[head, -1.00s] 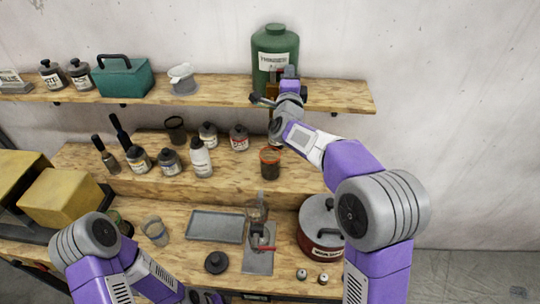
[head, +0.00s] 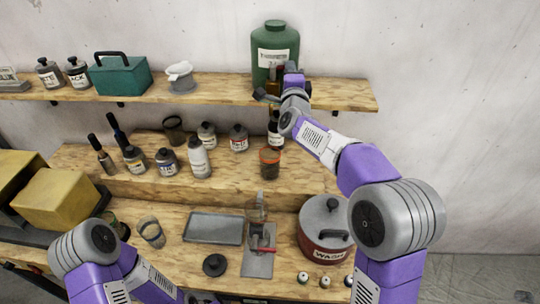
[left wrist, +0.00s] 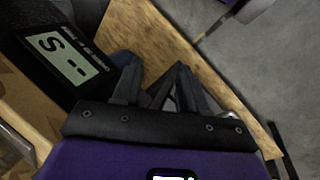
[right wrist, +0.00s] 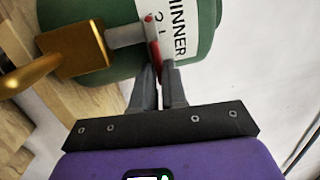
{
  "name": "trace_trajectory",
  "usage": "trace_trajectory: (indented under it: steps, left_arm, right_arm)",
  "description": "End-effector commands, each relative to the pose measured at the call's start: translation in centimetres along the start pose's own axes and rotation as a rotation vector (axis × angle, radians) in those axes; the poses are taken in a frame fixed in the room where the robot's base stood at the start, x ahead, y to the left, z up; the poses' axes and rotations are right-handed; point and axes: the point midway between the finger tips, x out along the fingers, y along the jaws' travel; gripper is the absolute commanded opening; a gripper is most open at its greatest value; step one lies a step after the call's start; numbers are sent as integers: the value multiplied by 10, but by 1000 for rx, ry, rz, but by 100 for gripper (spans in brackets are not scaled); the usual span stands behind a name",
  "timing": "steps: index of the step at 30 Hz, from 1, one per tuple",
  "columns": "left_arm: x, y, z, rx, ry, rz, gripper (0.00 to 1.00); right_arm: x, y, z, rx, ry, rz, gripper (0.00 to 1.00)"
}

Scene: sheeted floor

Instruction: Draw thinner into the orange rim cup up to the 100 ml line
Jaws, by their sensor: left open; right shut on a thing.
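A green thinner jug (head: 275,40) with a white label stands on the top shelf; the label also shows in the right wrist view (right wrist: 172,35). Its brass tap (right wrist: 80,48) has a grey stem and a red lever (right wrist: 156,42). My right gripper (right wrist: 156,72) is shut on the red lever. In the head view the right gripper (head: 290,82) partly hides the tap. A clear cup with an orange rim (head: 270,163) stands on the riser below; its fill level is too small to read. My left gripper (left wrist: 160,82) is open and empty, low by the bench edge.
Several bottles (head: 200,158) and a dark-rimmed cup (head: 174,128) stand on the riser. A teal box (head: 121,77) is on the top shelf.

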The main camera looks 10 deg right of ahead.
Motion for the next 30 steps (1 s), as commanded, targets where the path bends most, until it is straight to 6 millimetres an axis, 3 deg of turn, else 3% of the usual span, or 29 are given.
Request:
trace_trajectory:
  steps: [30]
  left_arm:
    - [18, -7, -1, 0, 0, 0, 43]
  right_arm:
    - [3, -2, 0, 13, -47, -8, 0]
